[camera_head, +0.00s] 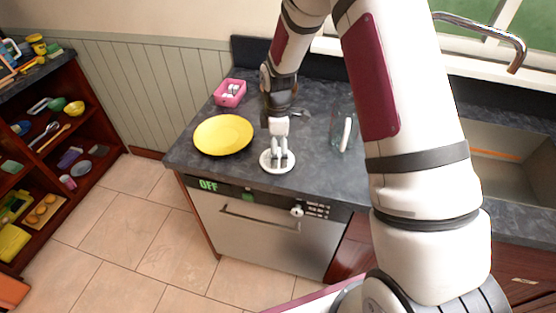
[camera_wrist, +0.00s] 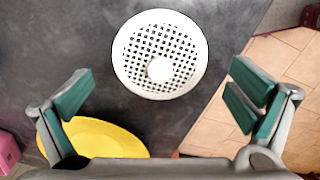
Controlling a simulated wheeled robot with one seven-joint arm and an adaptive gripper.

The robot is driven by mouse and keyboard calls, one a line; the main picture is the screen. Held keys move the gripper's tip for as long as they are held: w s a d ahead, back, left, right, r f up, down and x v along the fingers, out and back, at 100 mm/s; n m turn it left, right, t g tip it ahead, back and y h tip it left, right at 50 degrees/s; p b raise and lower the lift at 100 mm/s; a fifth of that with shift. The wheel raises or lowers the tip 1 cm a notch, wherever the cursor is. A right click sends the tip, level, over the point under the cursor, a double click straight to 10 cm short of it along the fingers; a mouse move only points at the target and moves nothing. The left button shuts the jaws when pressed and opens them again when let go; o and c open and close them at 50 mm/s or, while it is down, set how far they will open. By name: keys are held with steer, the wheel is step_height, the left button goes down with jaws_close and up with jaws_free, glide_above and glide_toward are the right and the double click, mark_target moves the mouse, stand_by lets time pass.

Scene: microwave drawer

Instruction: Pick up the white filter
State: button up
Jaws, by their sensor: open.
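The white filter (camera_wrist: 160,92) is a round, perforated white disc with a raised rim and a small knob in its middle. It lies on the dark countertop. In the head view the filter (camera_head: 267,164) sits near the front edge of the counter, right below my gripper (camera_head: 280,158), which partly covers it. In the wrist view my gripper (camera_wrist: 160,100) is open and empty, with its green-padded fingers spread to the left and right. The filter shows between and ahead of them, with clear space on both sides. The exact height gap is hard to tell.
A yellow plate (camera_head: 223,135) lies left of the filter. A pink container (camera_head: 230,93) stands behind it. A clear glass (camera_head: 345,134) stands to the right, and a sink (camera_head: 508,168) is farther right. The counter's front edge is close, above the microwave drawer (camera_head: 259,231).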

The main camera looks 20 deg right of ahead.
steer(key=shift+f, duration=1.3)
steer(key=shift+c, duration=0.2)
steer(key=c, duration=1.8)
steer(key=shift+s+f, duration=0.1)
steer(key=shift+s, duration=0.05)
steer(key=c, duration=0.4)
jaws_close()
